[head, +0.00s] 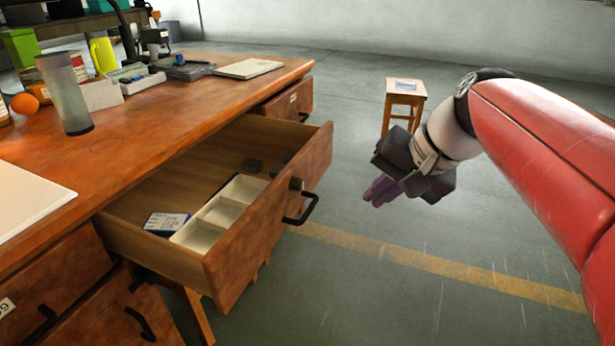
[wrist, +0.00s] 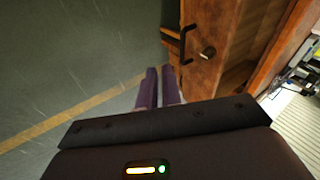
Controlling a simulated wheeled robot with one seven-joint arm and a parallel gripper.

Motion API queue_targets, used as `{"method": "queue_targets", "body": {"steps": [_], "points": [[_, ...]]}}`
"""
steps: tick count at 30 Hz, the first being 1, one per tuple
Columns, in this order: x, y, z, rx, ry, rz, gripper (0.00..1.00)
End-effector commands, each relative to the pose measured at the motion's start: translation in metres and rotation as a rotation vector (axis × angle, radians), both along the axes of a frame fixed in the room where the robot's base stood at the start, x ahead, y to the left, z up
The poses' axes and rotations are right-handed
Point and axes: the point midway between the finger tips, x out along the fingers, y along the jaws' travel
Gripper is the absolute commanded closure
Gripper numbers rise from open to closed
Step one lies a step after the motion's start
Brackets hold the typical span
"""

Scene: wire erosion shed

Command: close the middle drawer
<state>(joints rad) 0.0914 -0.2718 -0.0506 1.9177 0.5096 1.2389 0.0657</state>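The middle drawer (head: 268,225) of the wooden desk is pulled far out. Its reddish-brown front has a black bar handle (head: 301,209) and a round metal lock above it. In the wrist view the drawer front (wrist: 210,35) and its handle (wrist: 184,45) lie beyond and just right of the fingertips. My gripper (head: 378,192) has purple fingers and hangs in front of the drawer, to the right of the handle and apart from it. The fingers (wrist: 160,72) lie almost together in the wrist view, with nothing seen between them.
The drawer holds a white divided tray (head: 222,210) and a small blue-and-white box (head: 166,222). Another drawer (head: 290,101) at the desk's far end stands partly out. A small wooden stool (head: 405,97) stands behind my gripper. The floor around the yellow line (head: 440,265) is clear.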

Motion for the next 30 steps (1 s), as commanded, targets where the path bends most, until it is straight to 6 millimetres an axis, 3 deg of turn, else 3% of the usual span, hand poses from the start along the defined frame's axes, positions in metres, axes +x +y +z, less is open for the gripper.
{"method": "queue_targets", "body": {"steps": [1,3,8,14,28,30], "points": [[0.024,0.001,0.001,0.071,0.021,-0.012,1.00],[0.048,0.004,0.011,0.158,0.039,-0.014,1.00],[0.082,0.007,0.028,0.286,0.059,-0.010,1.00],[0.093,0.012,0.030,0.326,0.064,-0.003,1.00],[0.117,0.074,-0.033,0.323,0.066,-0.001,1.00],[0.121,0.084,-0.035,0.322,0.064,0.000,1.00]]}}
